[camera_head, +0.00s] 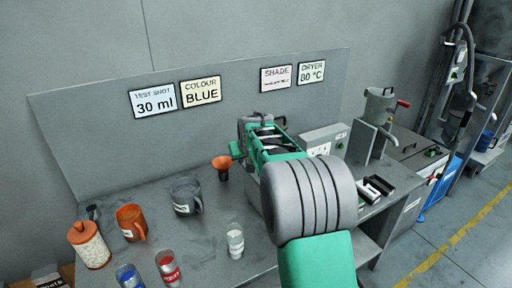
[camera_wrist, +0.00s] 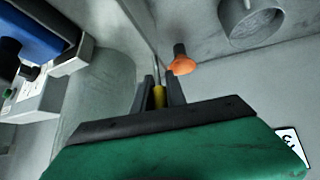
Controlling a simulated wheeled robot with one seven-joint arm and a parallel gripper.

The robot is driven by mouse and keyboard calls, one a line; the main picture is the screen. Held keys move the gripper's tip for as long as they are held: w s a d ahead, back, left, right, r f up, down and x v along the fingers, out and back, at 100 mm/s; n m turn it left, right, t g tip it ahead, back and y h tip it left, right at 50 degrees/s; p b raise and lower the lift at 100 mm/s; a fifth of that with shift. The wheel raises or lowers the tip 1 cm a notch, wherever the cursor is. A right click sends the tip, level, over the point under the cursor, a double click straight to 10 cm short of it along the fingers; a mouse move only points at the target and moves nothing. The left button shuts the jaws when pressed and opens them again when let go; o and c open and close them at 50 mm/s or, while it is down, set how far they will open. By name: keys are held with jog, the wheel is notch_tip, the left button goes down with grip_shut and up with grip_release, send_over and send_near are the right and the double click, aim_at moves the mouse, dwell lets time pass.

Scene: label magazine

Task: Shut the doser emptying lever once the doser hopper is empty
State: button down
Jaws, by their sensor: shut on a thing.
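In the wrist view, my gripper (camera_wrist: 160,92) has its two dark fingers on either side of a small yellow piece (camera_wrist: 159,97). A thin rod (camera_wrist: 156,65) shows just beyond it. The yellow piece may be the emptying lever's grip, but I cannot tell for sure. In the head view my own arm hides the fingers and what they hold. A grey hopper-like vessel (camera_head: 379,104) with a red handle (camera_head: 403,103) stands at the back right. I cannot tell whether it is the doser hopper, and its inside cannot be made out.
An orange funnel (camera_head: 222,162) is left of my arm and close by in the wrist view (camera_wrist: 183,66). A grey jug (camera_head: 185,196), an orange mug (camera_head: 130,221), an orange-lidded jar (camera_head: 89,244) and several small jars crowd the bench's left. Signs (camera_head: 201,92) line the backboard.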

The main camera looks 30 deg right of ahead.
jog(key=shift+w+f+g+p, duration=0.1)
jog(key=shift+w+g+p, duration=0.1)
jog(key=shift+g+p, duration=0.5)
jog(key=c, duration=1.4)
grip_release()
jog(key=shift+o, duration=0.2)
jog(key=b+v, duration=0.1)
jog(key=v, duration=0.6)
jog(key=shift+s+r+b, duration=0.2)
jog(key=shift+r+b, duration=0.05)
jog(key=shift+b, duration=0.1)
